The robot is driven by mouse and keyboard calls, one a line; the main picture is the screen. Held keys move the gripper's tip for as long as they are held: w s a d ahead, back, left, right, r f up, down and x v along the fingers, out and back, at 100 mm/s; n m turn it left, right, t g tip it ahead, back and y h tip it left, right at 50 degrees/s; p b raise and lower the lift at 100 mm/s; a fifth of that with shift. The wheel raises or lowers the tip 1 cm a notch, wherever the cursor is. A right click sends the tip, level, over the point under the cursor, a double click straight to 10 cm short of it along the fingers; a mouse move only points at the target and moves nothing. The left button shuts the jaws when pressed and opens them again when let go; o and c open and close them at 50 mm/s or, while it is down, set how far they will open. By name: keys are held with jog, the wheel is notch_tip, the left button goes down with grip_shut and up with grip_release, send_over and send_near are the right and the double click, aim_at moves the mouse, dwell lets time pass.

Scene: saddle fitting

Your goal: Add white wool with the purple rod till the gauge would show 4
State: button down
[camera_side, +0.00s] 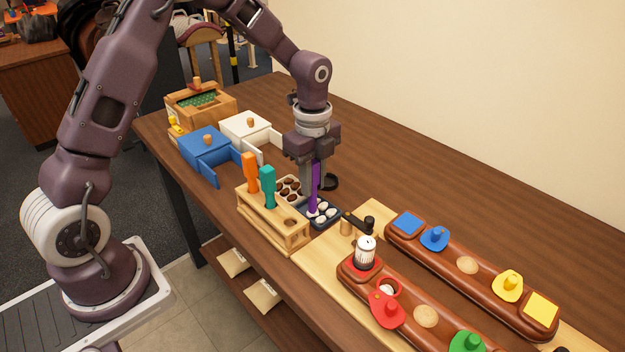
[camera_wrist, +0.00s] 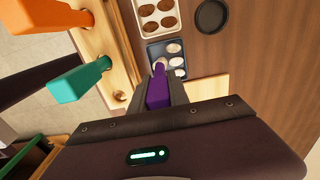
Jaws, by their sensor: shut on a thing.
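My gripper (camera_side: 313,180) is shut on the upright purple rod (camera_side: 315,194), which also shows in the wrist view (camera_wrist: 159,88). The rod's lower end is at the dark blue tray (camera_side: 334,223) of white wool tufts (camera_side: 321,208). In the wrist view the end is by a pale tuft at the near side of the tray (camera_wrist: 151,54); I cannot tell whether wool clings to it. On the near brown panel (camera_side: 352,272), a white, dark-marked cylinder (camera_side: 365,254), perhaps the gauge, stands at the left end. Its reading is too small to read. An open hole (camera_side: 391,287) beside the red cover (camera_side: 386,308) shows something white.
A wooden rack (camera_side: 285,236) holds orange (camera_side: 250,172) and teal (camera_side: 268,186) tools close left of my gripper. A pale tray of brown tufts (camera_wrist: 160,14) adjoins the blue one. A far panel (camera_side: 470,272) has blue and yellow covers. Blue (camera_side: 207,149) and white (camera_side: 249,128) boxes stand behind.

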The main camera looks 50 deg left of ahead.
dwell(0.3)
jog(key=shift+r, duration=3.5)
notch_tip(320, 180, up, 10)
jog(key=f, duration=0.1)
jog(key=s+d+m, duration=0.3)
jog(key=d, duration=1)
jog(key=s+d+m, duration=0.2)
jog(key=d+m, duration=0.1)
jog(key=d, duration=0.9)
notch_tip(320, 180, down, 10)
jog(key=shift+s, duration=0.15)
